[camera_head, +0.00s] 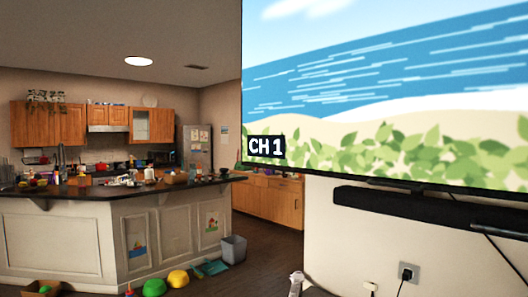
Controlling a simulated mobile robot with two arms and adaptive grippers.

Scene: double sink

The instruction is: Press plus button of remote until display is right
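The television display (385,90) fills the upper right and shows a beach picture with blue water, sand and green leaves. A dark label on it reads "CH 1" (266,147). I cannot make out a remote or its plus button. A small white object (296,284) stands at the bottom edge, cut off by the frame, and I cannot tell what it is. Neither of my grippers shows in the head view.
A black soundbar (420,208) is under the television, with a wall outlet (408,272) and cables below. A kitchen island (60,240) stands at left. A grey bin (233,249) and several coloured items, including a yellow one (178,279), are on the floor beside it.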

